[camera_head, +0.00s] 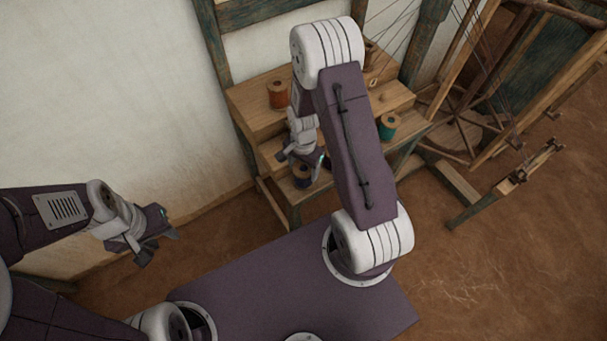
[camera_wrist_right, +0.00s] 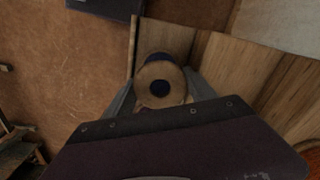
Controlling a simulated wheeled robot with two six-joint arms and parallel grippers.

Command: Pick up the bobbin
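A bobbin with a wooden flange and dark blue thread (camera_head: 302,171) stands at the front edge of the lowest step of a wooden stand. It also shows in the right wrist view (camera_wrist_right: 160,84), seen end-on with a dark hole in its flange. My right gripper (camera_head: 302,166) is over it, with one finger on each side of the bobbin. Its fingers look spread; whether they touch the bobbin is hard to tell. My left gripper (camera_head: 160,250) is open and empty, far to the left, away from the stand.
An orange-brown bobbin (camera_head: 278,94) stands on the upper left of the wooden stand (camera_head: 250,105). A green bobbin (camera_head: 388,125) stands at its right. A wooden spinning wheel frame (camera_head: 470,125) is at the right.

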